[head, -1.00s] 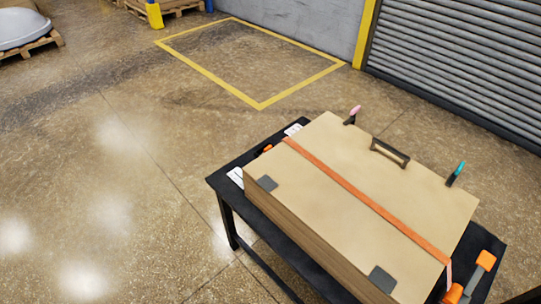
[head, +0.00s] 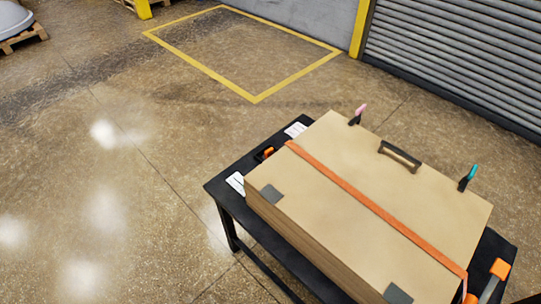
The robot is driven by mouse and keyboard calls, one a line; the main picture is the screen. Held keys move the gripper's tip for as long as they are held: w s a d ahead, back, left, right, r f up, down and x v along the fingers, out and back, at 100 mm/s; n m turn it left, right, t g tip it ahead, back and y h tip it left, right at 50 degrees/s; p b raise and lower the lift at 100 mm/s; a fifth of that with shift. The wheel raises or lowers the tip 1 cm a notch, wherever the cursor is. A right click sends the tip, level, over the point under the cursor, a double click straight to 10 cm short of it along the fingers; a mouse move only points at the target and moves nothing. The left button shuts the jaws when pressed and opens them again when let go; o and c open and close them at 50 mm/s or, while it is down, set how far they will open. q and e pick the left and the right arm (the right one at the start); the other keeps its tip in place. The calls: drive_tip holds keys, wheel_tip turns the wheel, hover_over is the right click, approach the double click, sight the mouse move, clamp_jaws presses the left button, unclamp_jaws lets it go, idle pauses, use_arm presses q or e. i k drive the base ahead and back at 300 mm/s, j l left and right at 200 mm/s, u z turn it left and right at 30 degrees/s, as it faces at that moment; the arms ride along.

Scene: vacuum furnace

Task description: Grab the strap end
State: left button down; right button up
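An orange strap (head: 375,207) runs flat across the top of a large tan box (head: 345,235), from its far left edge to its near right edge. At the near right the strap bends down over the box edge, and an orange piece (head: 470,298) shows just below; I cannot tell whether it is the strap end. At the far left the strap goes over the edge, and a small orange and black piece (head: 265,153) lies on the table beside the box. Neither gripper is in view.
The box stands on a black table (head: 227,202). On top are a dark handle (head: 400,157), a pink-tipped clip (head: 357,115) and a teal-tipped clip (head: 467,178). An orange-ended tool (head: 499,268) lies at right.

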sight(268, 153)
drive_tip(key=z, duration=0.4)
drive_tip(key=j+z, duration=0.15)
drive_tip(key=z, duration=0.2)
drive_tip(key=j+z, duration=0.1)
drive_tip(key=z, duration=0.3)
drive_tip(key=j+z, duration=0.25)
drive_tip(key=j, duration=0.25)
drive_tip(key=j+z, duration=0.25)
drive_tip(key=j, duration=0.2)
drive_tip(key=k+j+z, duration=0.1)
drive_tip(key=j+z, duration=0.15)
drive_tip(key=j, duration=0.25)
drive_tip(key=k+j+z, duration=0.1)
drive_tip(key=j+z, duration=0.2)
drive_tip(key=j, duration=0.15)
